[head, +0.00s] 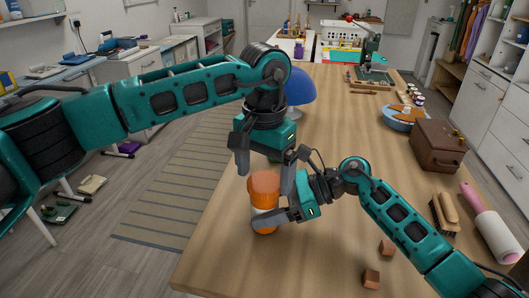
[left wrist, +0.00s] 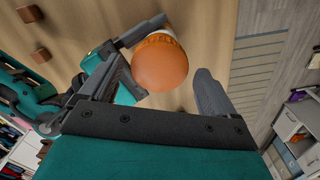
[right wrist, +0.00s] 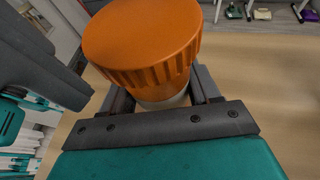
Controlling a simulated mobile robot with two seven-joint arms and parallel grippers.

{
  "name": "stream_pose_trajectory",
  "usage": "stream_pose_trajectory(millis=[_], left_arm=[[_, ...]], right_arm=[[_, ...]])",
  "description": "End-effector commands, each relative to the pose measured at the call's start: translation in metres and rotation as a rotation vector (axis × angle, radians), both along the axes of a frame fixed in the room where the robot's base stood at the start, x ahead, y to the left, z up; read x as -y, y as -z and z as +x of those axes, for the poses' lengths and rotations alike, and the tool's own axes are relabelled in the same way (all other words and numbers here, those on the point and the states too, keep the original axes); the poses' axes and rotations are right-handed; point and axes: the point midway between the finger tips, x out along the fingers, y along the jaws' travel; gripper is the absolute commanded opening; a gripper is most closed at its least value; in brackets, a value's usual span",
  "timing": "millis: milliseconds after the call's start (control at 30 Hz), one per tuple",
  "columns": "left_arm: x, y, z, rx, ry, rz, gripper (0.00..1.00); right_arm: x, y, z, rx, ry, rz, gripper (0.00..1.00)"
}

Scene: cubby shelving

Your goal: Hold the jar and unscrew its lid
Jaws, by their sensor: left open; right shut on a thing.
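The jar (head: 263,220) stands on the near part of the wooden table, with an orange body, a pale band and an orange lid (head: 264,184). The ribbed lid sits on the jar in the right wrist view (right wrist: 143,40). My right gripper (head: 278,217) is shut on the jar's body, below the lid. My left gripper (head: 264,171) points down above the jar, its fingers apart. In the left wrist view the lid (left wrist: 160,63) lies between and beyond the open left fingers, apart from the left gripper's right-hand finger. The jar's lower body is partly hidden by the right gripper.
Two small wooden blocks (head: 371,279) (head: 387,247) lie near the right arm. A brush (head: 444,214), a lint roller (head: 490,222) and a brown case (head: 438,146) stand along the right side. A blue dome (head: 299,87) is behind the left gripper. The table's left edge is close to the jar.

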Motion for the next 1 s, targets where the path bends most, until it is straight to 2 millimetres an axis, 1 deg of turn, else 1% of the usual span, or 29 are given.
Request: stream_pose_trajectory(millis=[33,133,400,467,1000], left_arm=[[-0.0001,0.0049,-0.0004,-0.002,0.000,0.000,0.90],[0.0001,0.0098,-0.0004,-0.001,0.000,-0.001,0.90],[0.0001,0.0110,-0.0002,0.000,-0.001,-0.001,0.90],[0.0001,0.0109,-0.0002,-0.001,-0.001,-0.001,0.85],[0.0001,0.0106,0.0000,0.000,-0.001,0.000,0.34]], right_arm=[[-0.0002,-0.0004,0.0001,0.001,0.000,0.001,0.00],[-0.0002,-0.0004,0.0001,0.001,0.000,0.000,0.00],[-0.0001,-0.0003,0.0001,0.000,0.000,0.000,0.00],[-0.0001,-0.0003,0.0001,0.000,0.000,0.000,0.00],[0.0000,-0.0002,0.0001,0.000,0.000,0.000,0.00]])
